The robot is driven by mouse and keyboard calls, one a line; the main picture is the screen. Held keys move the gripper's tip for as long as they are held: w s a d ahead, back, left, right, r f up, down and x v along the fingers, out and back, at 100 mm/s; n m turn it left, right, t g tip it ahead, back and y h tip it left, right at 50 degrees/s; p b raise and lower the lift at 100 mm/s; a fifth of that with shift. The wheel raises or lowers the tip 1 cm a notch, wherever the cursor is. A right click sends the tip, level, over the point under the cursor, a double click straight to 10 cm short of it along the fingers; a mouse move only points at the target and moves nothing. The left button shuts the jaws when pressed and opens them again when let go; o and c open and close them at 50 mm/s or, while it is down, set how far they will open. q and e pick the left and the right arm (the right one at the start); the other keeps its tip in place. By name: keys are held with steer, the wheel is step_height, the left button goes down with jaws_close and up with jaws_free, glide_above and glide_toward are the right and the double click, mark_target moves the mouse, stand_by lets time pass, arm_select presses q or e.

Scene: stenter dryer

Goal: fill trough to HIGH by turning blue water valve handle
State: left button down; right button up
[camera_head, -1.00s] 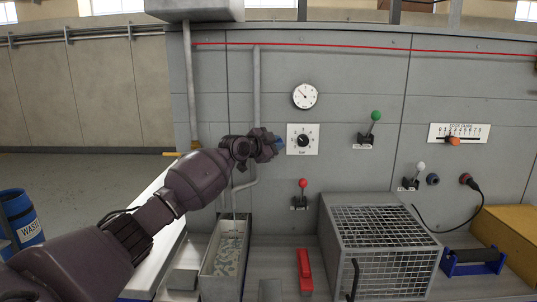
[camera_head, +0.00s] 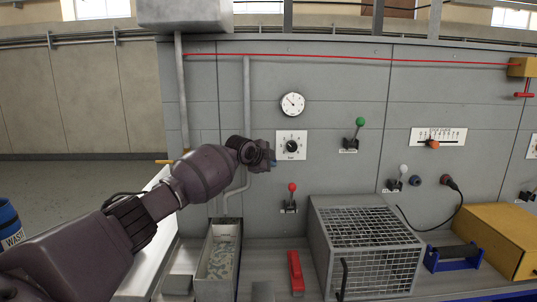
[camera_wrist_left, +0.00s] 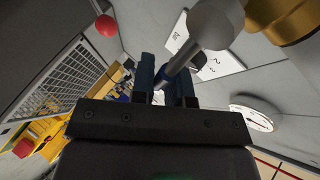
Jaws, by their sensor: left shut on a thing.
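My left gripper (camera_head: 268,156) is beside the wall pipe (camera_head: 247,110), left of the round knob panel. In the left wrist view its two fingers (camera_wrist_left: 167,85) are closed around the end of a grey rod with a blue part, which I take as the blue water valve handle (camera_wrist_left: 161,75). The rod runs up to a pale rounded piece beside a brass part. In the head view the gripper hides most of the valve. The open grey trough (camera_head: 214,291) stands below the pipe; its contents look pale and speckled, and no level mark is readable. My right gripper is out of view.
A knob panel (camera_head: 291,145) and white gauge (camera_head: 292,104) are right of the gripper. A red-knobbed lever (camera_head: 292,188) is below, and a green-knobbed lever (camera_head: 360,123) further right. A wire cage (camera_head: 365,250) and a red block (camera_head: 296,272) are on the bench.

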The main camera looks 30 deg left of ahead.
arm_select(q)
steer(key=shift+f, duration=0.25)
stand_by(0.3)
steer(key=c, duration=1.1)
jaws_free()
steer(key=shift+s+r, duration=0.1)
steer(key=v, duration=1)
steer(key=shift+s+r+b, duration=0.2)
steer(key=shift+b, duration=0.15)
